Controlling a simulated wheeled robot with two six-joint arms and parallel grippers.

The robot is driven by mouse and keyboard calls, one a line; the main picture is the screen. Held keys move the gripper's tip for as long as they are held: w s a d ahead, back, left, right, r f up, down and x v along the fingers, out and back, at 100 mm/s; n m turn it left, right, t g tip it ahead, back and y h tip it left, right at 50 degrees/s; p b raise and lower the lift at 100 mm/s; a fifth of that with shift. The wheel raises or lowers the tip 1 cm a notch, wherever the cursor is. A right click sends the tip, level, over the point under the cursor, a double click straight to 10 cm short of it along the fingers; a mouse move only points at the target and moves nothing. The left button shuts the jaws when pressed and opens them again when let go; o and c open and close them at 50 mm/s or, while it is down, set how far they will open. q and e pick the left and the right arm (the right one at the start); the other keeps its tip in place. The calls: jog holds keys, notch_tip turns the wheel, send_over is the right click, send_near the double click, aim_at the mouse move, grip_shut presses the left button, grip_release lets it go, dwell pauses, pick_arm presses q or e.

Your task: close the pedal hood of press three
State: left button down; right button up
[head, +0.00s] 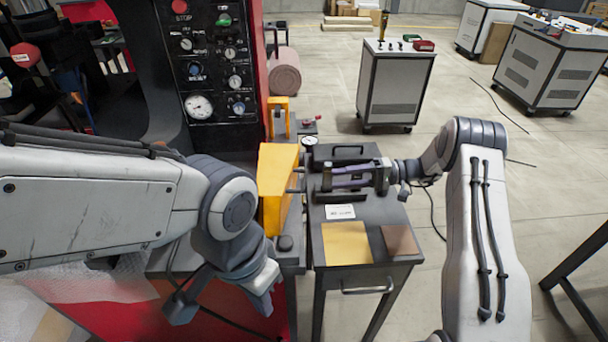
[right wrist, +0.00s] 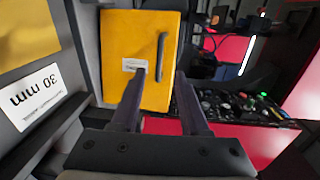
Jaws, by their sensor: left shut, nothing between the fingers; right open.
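A yellow hood-like cover (head: 275,182) stands at the right side of the red and black press. In the right wrist view the yellow cover (right wrist: 115,82) shows a dark bar handle and a small white label, too small to read. I cannot tell whether it is the pedal hood or how far it is open. My right gripper (head: 300,180) points left at the cover; in its wrist view the open fingers (right wrist: 161,73) are in front of it, with nothing between them. Contact is unclear. My left gripper (head: 183,310) is shut and empty, low at the press front.
A grey bench (head: 338,277) with yellow and brown plates lies under my right gripper. A white "30 mm" card (right wrist: 38,95) is on it. The press control panel (head: 213,75) is behind my left arm. Grey carts (head: 395,85) stand further back, with open floor between.

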aim_at(304, 182)
jog(key=a+p, duration=0.1)
jog(key=a, duration=0.2)
jog(key=a+p, duration=0.1)
jog(key=a, duration=0.3)
jog(key=a+f+p, duration=0.1)
jog(key=a, duration=0.2)
jog(key=shift+s+a, duration=0.1)
jog(key=shift+a, duration=0.05)
jog(key=shift+c, duration=0.3)
grip_shut()
dwell(0.8)
